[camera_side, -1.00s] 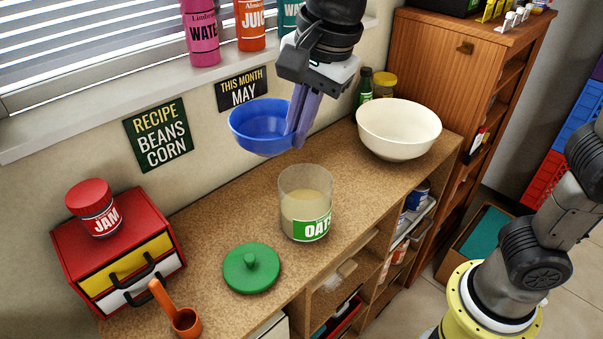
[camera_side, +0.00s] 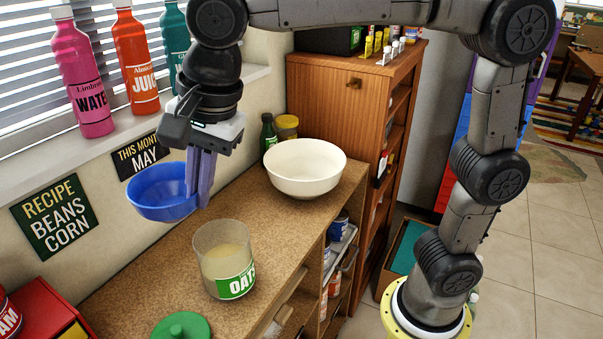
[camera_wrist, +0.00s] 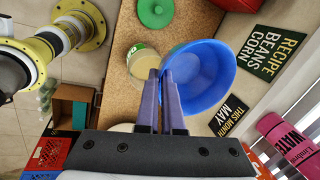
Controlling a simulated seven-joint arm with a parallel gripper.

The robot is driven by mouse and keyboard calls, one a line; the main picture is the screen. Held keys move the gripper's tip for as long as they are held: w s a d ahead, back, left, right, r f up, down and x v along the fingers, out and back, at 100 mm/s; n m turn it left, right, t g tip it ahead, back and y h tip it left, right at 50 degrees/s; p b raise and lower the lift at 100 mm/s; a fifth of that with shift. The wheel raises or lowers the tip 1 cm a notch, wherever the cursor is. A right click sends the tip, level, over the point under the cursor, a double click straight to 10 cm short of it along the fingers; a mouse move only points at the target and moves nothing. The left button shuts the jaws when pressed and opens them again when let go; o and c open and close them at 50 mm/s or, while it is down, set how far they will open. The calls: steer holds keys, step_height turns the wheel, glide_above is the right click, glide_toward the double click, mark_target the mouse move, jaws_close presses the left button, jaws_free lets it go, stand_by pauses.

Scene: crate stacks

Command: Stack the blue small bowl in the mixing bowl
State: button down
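The blue small bowl (camera_side: 160,193) hangs upright above the counter in the side view, its right rim between the fingers of my gripper (camera_side: 199,205). My gripper is shut on that rim. In the wrist view the blue bowl (camera_wrist: 205,80) lies to the right of the fingertips (camera_wrist: 163,72). The cream mixing bowl (camera_side: 305,178) stands upright on the far part of the counter in the side view, to the right of my gripper. It looks empty. In the wrist view it is mostly hidden behind my gripper.
A clear jar labelled OATS (camera_side: 225,268) stands on the counter below my gripper, with a green lid (camera_side: 182,327) near it. A green bottle (camera_side: 268,133) and a yellow-lidded jar (camera_side: 287,127) stand behind the mixing bowl. Bottles (camera_side: 82,85) line the windowsill.

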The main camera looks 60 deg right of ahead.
stand_by(0.3)
